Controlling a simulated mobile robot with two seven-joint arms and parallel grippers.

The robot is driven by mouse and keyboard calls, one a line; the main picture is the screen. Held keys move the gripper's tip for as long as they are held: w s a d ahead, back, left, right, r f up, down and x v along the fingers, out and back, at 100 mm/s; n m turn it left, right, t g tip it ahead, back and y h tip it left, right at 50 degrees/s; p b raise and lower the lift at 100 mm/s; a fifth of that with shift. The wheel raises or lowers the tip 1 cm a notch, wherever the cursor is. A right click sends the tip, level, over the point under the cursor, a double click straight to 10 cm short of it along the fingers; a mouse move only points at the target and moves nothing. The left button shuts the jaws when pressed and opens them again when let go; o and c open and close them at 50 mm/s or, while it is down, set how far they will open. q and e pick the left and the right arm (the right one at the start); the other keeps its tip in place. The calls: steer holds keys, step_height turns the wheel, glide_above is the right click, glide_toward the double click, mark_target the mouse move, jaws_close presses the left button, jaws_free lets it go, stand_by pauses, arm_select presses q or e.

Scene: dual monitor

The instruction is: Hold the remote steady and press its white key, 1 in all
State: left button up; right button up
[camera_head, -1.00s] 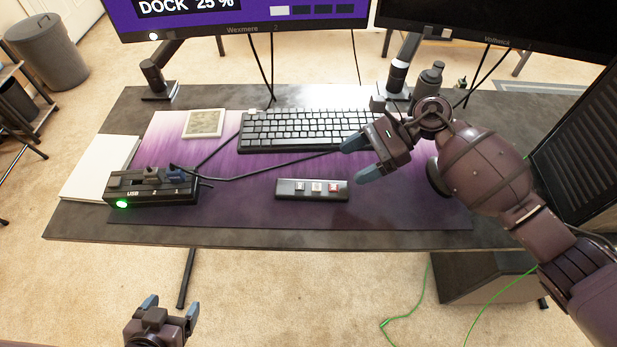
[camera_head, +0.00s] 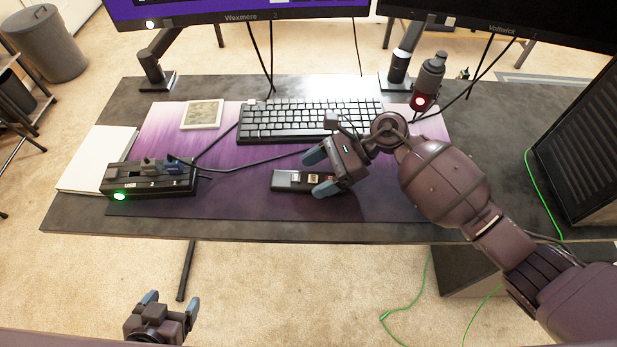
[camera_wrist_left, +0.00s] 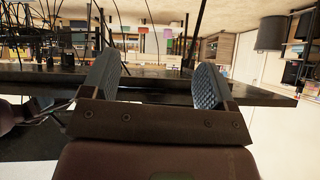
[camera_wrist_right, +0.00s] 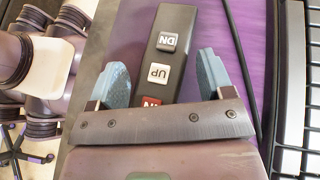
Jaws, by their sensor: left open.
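The remote (camera_head: 285,187) is a dark bar lying on the purple desk mat. In the right wrist view the remote (camera_wrist_right: 176,25) carries a grey DN key (camera_wrist_right: 167,41), a white UP key (camera_wrist_right: 158,73) and a red key (camera_wrist_right: 151,102) partly hidden by the gripper body. My right gripper (camera_head: 319,172) is open over the remote's right part. In its wrist view the remote lies between the spread fingers (camera_wrist_right: 163,80), with visible gaps; its height above the remote is unclear. My left gripper (camera_head: 171,303) is open and empty, in front of the desk's front edge.
A keyboard (camera_head: 300,119) lies behind the remote. A USB hub (camera_head: 150,186) with a green light and cables stands at left, beside white paper (camera_head: 92,165). A dark cylindrical device (camera_head: 430,75) with a red light stands behind my right arm. Mat front is clear.

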steer(key=shift+s+f, duration=0.1)
steer(key=shift+f, duration=0.2)
arm_select(q)
steer(key=shift+a, duration=0.1)
arm_select(e)
steer(key=shift+c, duration=0.4)
arm_select(q)
steer(key=shift+s+f, duration=0.1)
steer(key=shift+f, duration=0.1)
steer(key=shift+c, duration=0.2)
arm_select(e)
steer(key=c, duration=0.3)
arm_select(q)
steer(key=c, duration=1.2)
arm_select(e)
steer(key=shift+s+f, duration=0.1)
arm_select(q)
steer(key=shift+c, duration=1.1)
jaws_close()
steer(key=shift+r, duration=0.1)
arm_select(e)
steer(key=shift+c, duration=0.2)
